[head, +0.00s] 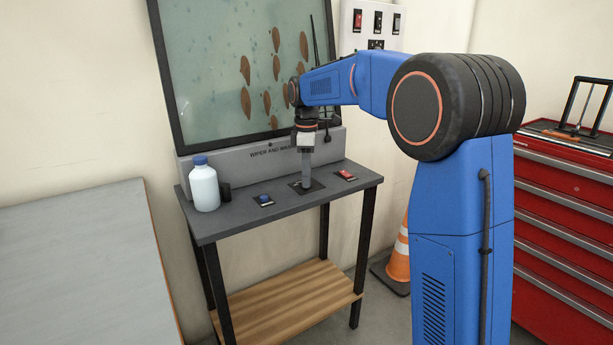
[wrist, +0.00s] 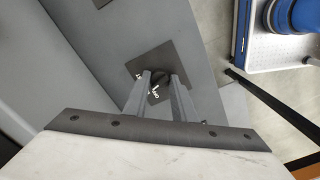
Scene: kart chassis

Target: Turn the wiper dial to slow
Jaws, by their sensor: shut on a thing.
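The wiper dial (wrist: 160,77) is a small dark knob on a dark square plate (wrist: 172,56) with white markings, seen in the wrist view. In the head view the plate (head: 317,186) lies on the grey bench top, in front of the panel lettered "WIPER AND WASH" (head: 268,154). My gripper (head: 306,184) points straight down at the plate. In the wrist view its fingers (wrist: 159,80) are shut on the dial, one on each side. The fingers hide much of the dial and part of the lettering, so I cannot read its setting.
A blue button (head: 264,199) is left of the dial and a red switch (head: 346,175) right of it. A white bottle (head: 204,190) with a blue cap and a small dark cylinder (head: 225,192) stand further left. A spotted screen (head: 215,60) rises behind.

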